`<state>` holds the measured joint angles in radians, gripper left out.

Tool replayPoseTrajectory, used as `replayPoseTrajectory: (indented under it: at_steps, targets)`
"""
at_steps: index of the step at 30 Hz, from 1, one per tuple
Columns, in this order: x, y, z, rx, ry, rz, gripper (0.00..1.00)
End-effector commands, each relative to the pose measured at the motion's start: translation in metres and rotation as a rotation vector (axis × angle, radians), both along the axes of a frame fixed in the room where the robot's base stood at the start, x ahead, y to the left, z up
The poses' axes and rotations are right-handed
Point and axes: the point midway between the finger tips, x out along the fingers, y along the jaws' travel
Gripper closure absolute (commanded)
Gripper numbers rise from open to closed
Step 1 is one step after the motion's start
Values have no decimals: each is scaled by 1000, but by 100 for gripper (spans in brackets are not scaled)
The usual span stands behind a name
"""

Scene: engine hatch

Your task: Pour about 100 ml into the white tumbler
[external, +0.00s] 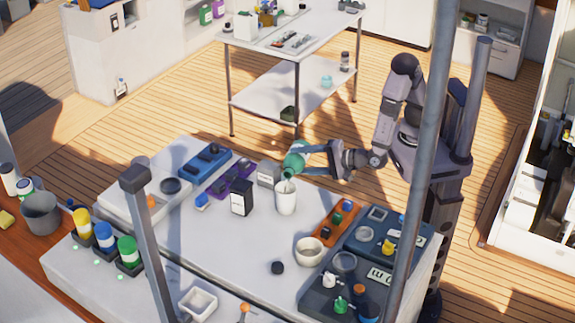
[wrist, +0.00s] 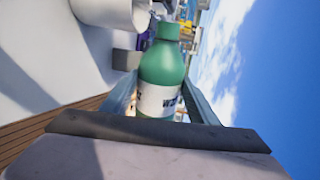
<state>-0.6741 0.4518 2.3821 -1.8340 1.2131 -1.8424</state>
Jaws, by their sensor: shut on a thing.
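The white tumbler (external: 286,199) stands upright on the grey worktop; it also shows at the top left of the wrist view (wrist: 112,10). My gripper (external: 308,164) is shut on a green bottle (external: 294,161) with a white label. I cannot make out a stream or the level inside the tumbler.
A black box (external: 242,198) and a grey block (external: 268,173) stand left of the tumbler. A cream bowl (external: 309,251) and an orange tray (external: 336,225) are to its right. Bare worktop lies in front of the tumbler, with a small black disc (external: 278,267).

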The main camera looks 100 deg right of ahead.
Motion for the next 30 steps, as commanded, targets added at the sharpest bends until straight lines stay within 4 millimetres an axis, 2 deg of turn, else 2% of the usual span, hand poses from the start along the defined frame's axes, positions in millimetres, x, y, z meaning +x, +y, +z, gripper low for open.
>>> replayPoseTrajectory:
  at_steps: [30]
  targets:
    - [0, -1, 4, -42, 24, 1, 78]
